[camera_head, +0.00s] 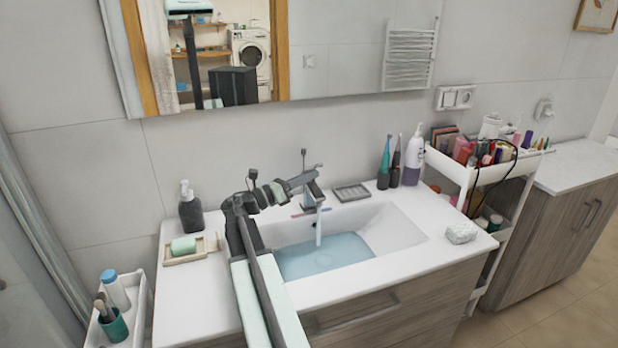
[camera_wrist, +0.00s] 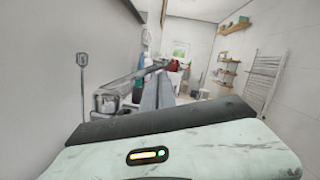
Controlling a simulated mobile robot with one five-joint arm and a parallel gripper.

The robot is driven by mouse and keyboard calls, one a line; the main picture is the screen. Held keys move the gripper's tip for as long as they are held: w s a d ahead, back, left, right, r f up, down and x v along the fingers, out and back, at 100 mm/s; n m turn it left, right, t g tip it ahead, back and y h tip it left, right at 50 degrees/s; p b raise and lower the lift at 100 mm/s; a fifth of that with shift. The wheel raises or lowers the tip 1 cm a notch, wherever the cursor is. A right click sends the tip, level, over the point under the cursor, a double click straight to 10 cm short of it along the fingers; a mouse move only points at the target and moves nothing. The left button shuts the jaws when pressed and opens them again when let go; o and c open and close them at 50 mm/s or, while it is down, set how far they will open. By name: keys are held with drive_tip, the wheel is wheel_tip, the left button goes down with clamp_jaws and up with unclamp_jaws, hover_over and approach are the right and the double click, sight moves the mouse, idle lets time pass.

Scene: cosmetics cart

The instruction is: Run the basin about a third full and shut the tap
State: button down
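The white basin (camera_head: 396,226) is set in the vanity top. Bluish water (camera_head: 318,258) covers its floor, with its surface below the rim. A stream (camera_head: 319,230) runs from the metal tap (camera_head: 314,193) into this water. My gripper (camera_head: 303,180) is at the upper part of the tap, close to its lever (camera_head: 317,168). I cannot tell whether it touches the lever. The tap also shows in the wrist view (camera_wrist: 112,100), left of centre. Whether the fingers are open or shut is not clear in either view. My arm hides the basin's left edge.
A soap dispenser (camera_head: 191,207) and a soap dish (camera_head: 184,256) stand left of my arm. A dark dish (camera_head: 351,192), electric toothbrushes (camera_head: 384,163) and a pump bottle (camera_head: 413,158) stand behind the basin. A cosmetics cart (camera_head: 464,173) is at right. A mirror (camera_head: 340,60) hangs above.

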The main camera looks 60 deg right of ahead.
drive_tip(key=b+v, duration=0.2)
drive_tip(key=v, duration=0.8)
drive_tip(key=shift+s+a, duration=0.1)
